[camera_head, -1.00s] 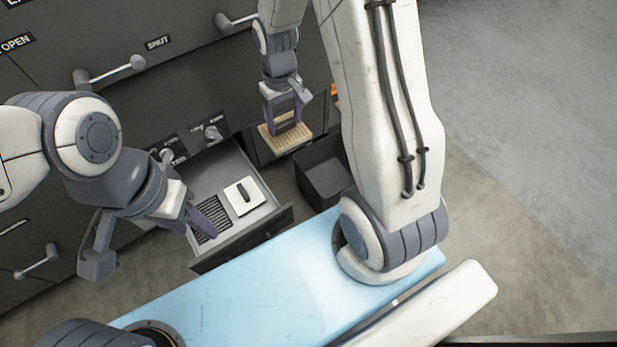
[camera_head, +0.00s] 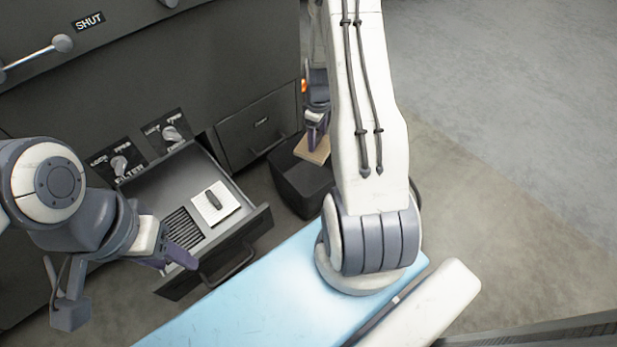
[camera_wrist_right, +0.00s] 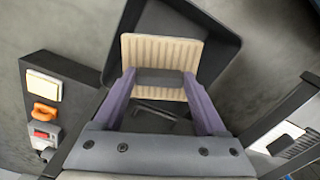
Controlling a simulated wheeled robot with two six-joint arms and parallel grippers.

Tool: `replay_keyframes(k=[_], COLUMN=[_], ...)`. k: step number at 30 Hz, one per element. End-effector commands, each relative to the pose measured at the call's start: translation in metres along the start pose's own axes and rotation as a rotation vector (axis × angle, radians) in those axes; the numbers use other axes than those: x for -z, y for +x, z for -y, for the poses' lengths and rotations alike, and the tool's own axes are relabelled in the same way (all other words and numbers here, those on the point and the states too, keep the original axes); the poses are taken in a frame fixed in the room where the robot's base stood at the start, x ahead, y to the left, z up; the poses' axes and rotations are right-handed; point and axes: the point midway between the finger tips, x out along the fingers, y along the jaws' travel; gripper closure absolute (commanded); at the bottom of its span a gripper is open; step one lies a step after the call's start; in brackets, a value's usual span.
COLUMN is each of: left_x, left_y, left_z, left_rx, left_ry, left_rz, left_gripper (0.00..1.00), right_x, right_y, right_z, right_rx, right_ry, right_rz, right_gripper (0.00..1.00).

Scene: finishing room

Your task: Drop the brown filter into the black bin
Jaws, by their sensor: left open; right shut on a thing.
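The brown filter (camera_head: 313,150) is a tan pleated square panel, partly hidden behind my right arm in the head view. In the right wrist view the filter (camera_wrist_right: 160,50) shows its ribbed face, with its dark handle between the purple fingers of my right gripper (camera_wrist_right: 163,84). My right gripper (camera_head: 316,132) is shut on it. The black bin (camera_head: 291,182) stands open on the floor. In the right wrist view the filter overlaps the opening of the bin (camera_wrist_right: 228,45) and appears above it. My left gripper (camera_head: 180,258) is open and empty by the drawer.
An open drawer (camera_head: 262,222) holds a white panel with a dark handle (camera_head: 216,204) and a slotted grille (camera_head: 183,229). The dark cabinet (camera_head: 230,70) stands behind it. In the right wrist view a dark post carries an orange knob (camera_wrist_right: 45,114). Floor is clear at right.

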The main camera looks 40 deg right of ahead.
Motion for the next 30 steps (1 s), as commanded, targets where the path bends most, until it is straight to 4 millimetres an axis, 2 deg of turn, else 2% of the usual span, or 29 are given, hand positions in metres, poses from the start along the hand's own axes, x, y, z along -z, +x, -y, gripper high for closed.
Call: replay_keyframes(k=[1,9,20,21,22,23,30], left_x=[-0.001,-0.002,-0.003,-0.003,-0.003,-0.003,-0.003], left_y=[0.013,0.044,0.047,0.047,0.047,0.047,0.046], left_z=[0.001,0.003,0.003,0.003,0.003,0.003,0.003], left_rx=[0.000,0.000,0.000,0.000,0.000,0.000,0.000], left_ry=[0.000,0.000,0.000,0.000,0.000,0.000,0.000], left_rz=[0.000,0.000,0.000,0.000,0.000,0.000,0.000], left_gripper=[0.50,0.50,0.50,0.50,0.50,0.50,0.50], right_x=[0.000,0.001,0.001,0.001,0.001,0.001,0.001], right_y=[0.012,0.040,0.042,0.042,0.042,0.042,0.041], right_z=[0.000,0.000,0.001,0.001,0.001,0.001,0.001], right_rx=[0.000,-0.001,0.000,0.000,0.000,0.000,0.000], right_ry=[0.000,0.000,0.000,0.000,0.000,0.000,0.000], right_rz=[0.000,-0.001,0.000,0.000,0.000,0.000,0.000], right_gripper=[0.83,0.83,0.83,0.18,0.07,0.00,0.00])
